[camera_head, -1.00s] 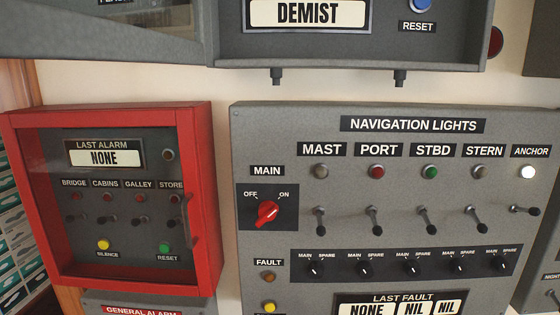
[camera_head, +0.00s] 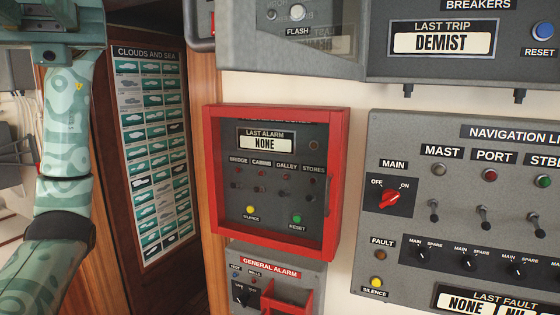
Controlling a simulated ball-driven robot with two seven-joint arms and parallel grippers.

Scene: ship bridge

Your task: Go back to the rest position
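My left arm, in teal camouflage pattern with a black joint, shows along the left edge of the head view. A teal part of it spans the top left corner. I cannot make out any gripper fingers there. My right gripper and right arm are out of the picture. Nothing held shows in this view.
A red-framed alarm box (camera_head: 335,180) hangs mid-wall, above a general alarm panel (camera_head: 300,262). The navigation lights panel (camera_head: 400,240) is at right and the breakers panel (camera_head: 380,60) above. A clouds and sea poster (camera_head: 155,150) hangs in the recess behind my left arm.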

